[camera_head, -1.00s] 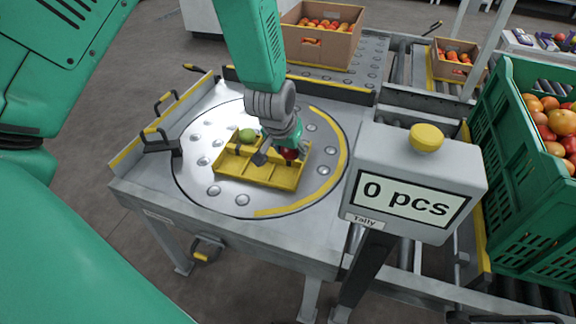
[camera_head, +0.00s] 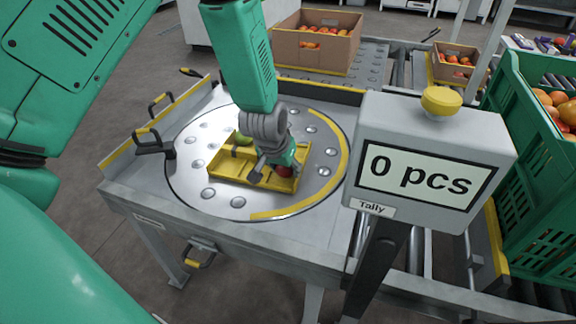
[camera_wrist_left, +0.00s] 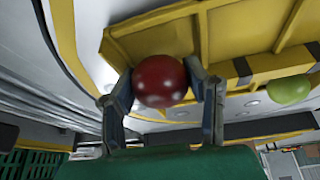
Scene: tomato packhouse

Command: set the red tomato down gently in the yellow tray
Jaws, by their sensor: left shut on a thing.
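The red tomato (camera_wrist_left: 160,81) sits between the two fingers of my left gripper (camera_wrist_left: 165,88) in the wrist view. In the head view the left gripper (camera_head: 272,174) is over the right part of the yellow tray, with the red tomato (camera_head: 285,171) partly hidden by it. The yellow tray (camera_head: 228,176) lies on the round turntable and also shows in the wrist view (camera_wrist_left: 240,30). A green tomato (camera_head: 243,138) is in the tray's far left part; it shows at the right of the wrist view (camera_wrist_left: 289,90). I cannot tell whether the red tomato touches the tray floor.
The round turntable (camera_head: 190,184) has a yellow arc and metal studs. A tally display (camera_head: 425,180) reading "0 pcs" stands close on the right. A green crate (camera_head: 535,190) of tomatoes is at far right. Cardboard boxes (camera_head: 345,50) stand behind.

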